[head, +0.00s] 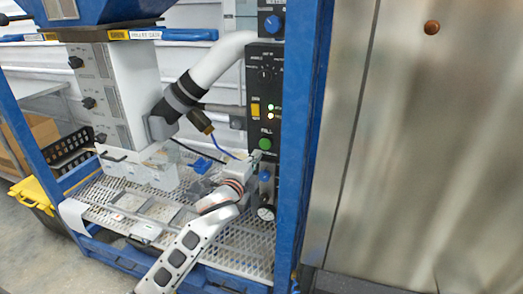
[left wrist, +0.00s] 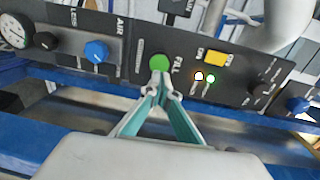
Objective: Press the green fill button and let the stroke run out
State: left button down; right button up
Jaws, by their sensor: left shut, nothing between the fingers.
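The green fill button (head: 265,143) sits on the black control panel (head: 262,85), under the FILL label. In the left wrist view the green button (left wrist: 159,62) is round and mostly visible. My left gripper (head: 257,156) is shut and empty, its fingertips just below the button in the head view. In the left wrist view the closed fingertips (left wrist: 159,80) overlap the button's lower edge. I cannot tell whether they touch it or whether it is pushed in. My right gripper is not in view.
A yellow switch (left wrist: 216,59) and two lit lamps (left wrist: 204,78) are beside the button. A blue knob (left wrist: 96,51) and a gauge (left wrist: 14,32) share the panel. A blue frame post (head: 302,150) stands close right of the panel. A perforated shelf (head: 250,235) lies below.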

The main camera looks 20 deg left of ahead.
aim_at(265, 144)
pick_arm(q)
jog(key=w, duration=0.5)
jog(key=shift+w+f, duration=0.2)
jog(key=shift+w, duration=0.1)
jog(key=shift+d, duration=0.1)
